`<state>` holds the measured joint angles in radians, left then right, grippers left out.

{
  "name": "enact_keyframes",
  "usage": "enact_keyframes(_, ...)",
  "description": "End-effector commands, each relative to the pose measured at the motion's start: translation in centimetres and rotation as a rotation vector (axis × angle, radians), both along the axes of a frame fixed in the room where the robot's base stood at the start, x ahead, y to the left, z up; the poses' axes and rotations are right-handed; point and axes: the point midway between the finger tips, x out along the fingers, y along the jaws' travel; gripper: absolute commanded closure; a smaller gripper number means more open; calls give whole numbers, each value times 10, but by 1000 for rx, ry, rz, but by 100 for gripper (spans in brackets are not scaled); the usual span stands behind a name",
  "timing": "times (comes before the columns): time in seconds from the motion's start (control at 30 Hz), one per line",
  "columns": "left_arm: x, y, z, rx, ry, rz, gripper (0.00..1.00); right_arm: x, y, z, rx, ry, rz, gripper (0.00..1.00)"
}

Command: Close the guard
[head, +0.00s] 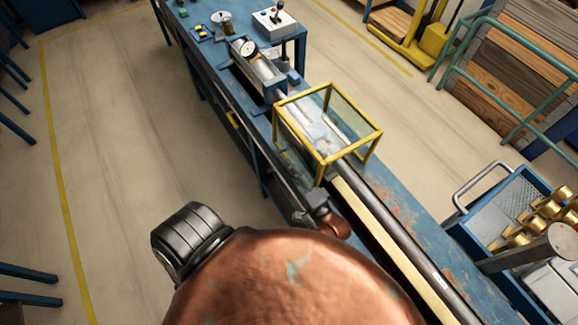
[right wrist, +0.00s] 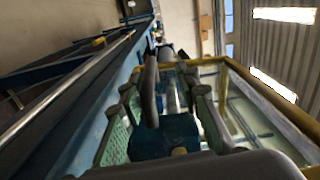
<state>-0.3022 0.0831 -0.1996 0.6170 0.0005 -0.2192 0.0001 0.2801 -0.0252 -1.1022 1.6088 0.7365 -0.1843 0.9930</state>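The guard (head: 326,158) is a box with a yellow frame and clear panels. It stands over the rail on the blue bench, and its yellow edge (right wrist: 272,102) runs along the right of the right wrist view. My right gripper (head: 312,203) is beside the guard's near left lower corner in the head view, partly hidden by my copper-coloured arm. In the right wrist view the fingers of my right gripper (right wrist: 165,108) are spread apart. A dark upright bar (right wrist: 150,90) shows between them; I cannot tell whether they touch it. My left gripper is not in view.
The blue bench (head: 400,200) carries a long rail (head: 400,240) toward the near right. A gauge unit (head: 258,66) and a joystick box (head: 274,23) are at its far end. A blue crate of brass parts (head: 515,200) stands right. Floor left of the bench is clear.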

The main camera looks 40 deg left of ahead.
Motion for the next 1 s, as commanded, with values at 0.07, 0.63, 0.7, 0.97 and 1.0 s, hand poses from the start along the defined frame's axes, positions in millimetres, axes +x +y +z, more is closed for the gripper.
enact_keyframes(0.07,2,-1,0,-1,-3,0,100,-3,-11,0,0,1,-1,72)
enact_keyframes(0.63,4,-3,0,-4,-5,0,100,-25,-106,-2,-3,1,-1,72)
enact_keyframes(0.7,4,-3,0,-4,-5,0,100,-26,-110,-2,-3,1,-1,72)
enact_keyframes(0.97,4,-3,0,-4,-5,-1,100,-27,-111,-1,-3,1,-1,72)
enact_keyframes(1.0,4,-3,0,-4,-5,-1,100,-27,-111,-2,-3,1,-1,72)
